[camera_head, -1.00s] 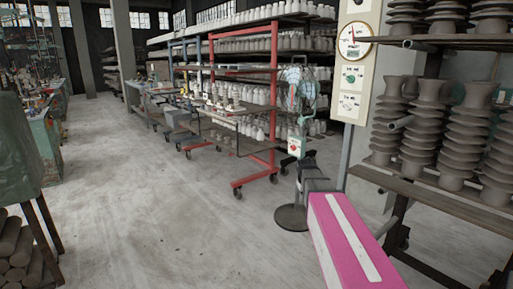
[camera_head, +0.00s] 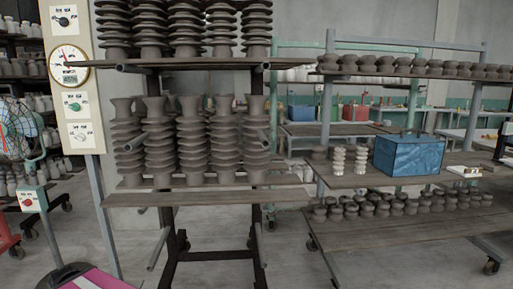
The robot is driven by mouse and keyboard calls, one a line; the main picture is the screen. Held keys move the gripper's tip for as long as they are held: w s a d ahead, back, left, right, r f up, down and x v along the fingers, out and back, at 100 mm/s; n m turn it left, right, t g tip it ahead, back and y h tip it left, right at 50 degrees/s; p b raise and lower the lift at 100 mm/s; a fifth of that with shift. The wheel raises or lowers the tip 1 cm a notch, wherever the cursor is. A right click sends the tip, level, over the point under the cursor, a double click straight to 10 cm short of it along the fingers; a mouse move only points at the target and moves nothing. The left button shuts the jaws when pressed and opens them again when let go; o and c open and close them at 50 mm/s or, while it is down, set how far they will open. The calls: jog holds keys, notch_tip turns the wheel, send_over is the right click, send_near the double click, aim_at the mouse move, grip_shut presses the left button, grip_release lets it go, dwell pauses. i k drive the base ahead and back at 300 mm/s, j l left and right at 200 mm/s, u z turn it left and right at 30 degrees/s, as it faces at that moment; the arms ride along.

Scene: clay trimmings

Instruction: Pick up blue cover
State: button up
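The blue cover (camera_head: 408,155) is a boxy, wrinkled blue sheet-like form with a dark handle-like shape on top. It rests on the middle shelf board of the right-hand rack, right of the picture's middle and some distance away. Its front and left sides show; whatever is under it is hidden. My gripper cannot be made out in this view.
Pale ribbed pieces (camera_head: 338,160) stand left of the cover on the same board (camera_head: 390,178). A rack (camera_head: 190,199) of tall stacked grey insulators fills the middle. Some concrete floor shows between the racks.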

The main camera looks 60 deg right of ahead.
aim_at(402, 155)
jog(key=z, duration=3.45)
jog(key=i+l+z, duration=0.1)
jog(key=i+l, duration=0.45)
jog(key=i, duration=0.1)
